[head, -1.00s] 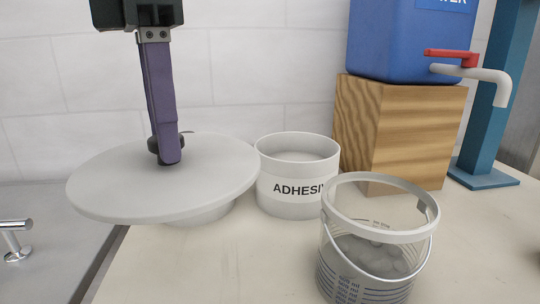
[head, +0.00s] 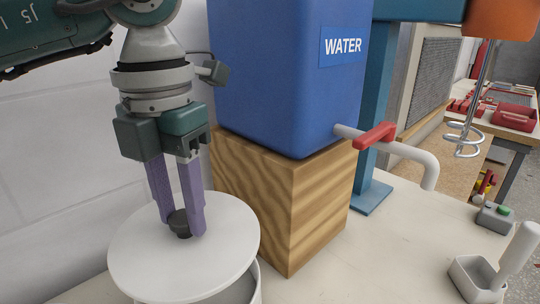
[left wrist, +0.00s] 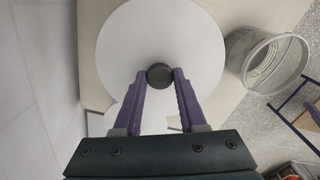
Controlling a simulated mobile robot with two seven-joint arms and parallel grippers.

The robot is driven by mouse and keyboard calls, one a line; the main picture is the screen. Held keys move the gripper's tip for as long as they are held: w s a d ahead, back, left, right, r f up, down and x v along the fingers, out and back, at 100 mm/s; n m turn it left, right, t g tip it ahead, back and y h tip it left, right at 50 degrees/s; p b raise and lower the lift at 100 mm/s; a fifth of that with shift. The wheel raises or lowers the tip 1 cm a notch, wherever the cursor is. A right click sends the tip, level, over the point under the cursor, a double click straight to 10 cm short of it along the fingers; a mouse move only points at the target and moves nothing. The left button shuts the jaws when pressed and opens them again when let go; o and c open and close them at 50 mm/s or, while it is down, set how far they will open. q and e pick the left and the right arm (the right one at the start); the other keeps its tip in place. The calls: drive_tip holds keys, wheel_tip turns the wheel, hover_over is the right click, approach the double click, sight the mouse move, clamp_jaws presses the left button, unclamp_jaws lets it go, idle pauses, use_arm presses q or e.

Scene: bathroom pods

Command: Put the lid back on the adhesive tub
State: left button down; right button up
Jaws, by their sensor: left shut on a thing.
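The lid (head: 150,262) is a flat white disc with a dark knob (head: 180,224) at its centre. My left gripper (head: 184,228) is shut on the knob, and the left wrist view also shows its fingers on both sides of the knob (left wrist: 160,75). A white tub (head: 252,290), partly visible at the bottom edge of the head view, lies under the lid's right side. Its label is out of view, and the lid hides most of it. I cannot tell whether lid and tub touch. My right gripper is not in view.
A blue water container (head: 285,75) stands on a wooden block (head: 290,195) close right of the lid, its red-handled tap (head: 375,136) pointing right. A clear bucket (left wrist: 268,60) is beside the lid. The counter between is clear.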

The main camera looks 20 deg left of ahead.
sight(191, 245)
use_arm(q)
drive_tip(key=shift+w+f, duration=0.1)
drive_tip(key=shift+f, duration=0.15)
drive_tip(key=shift+d+f+b, duration=0.15)
drive_tip(key=shift+f+b, duration=0.45)
drive_tip(key=shift+b, duration=0.05)
drive_tip(key=shift+f+b, duration=0.3)
drive_tip(key=shift+f, duration=0.05)
wheel_tip(191, 245, down, 4)
drive_tip(key=b, duration=0.3)
drive_tip(key=shift+r, duration=0.25)
drive_tip(key=shift+f, duration=0.35)
drive_tip(key=shift+f+b, duration=0.15)
drive_tip(key=shift+b, duration=0.3)
idle(0.4)
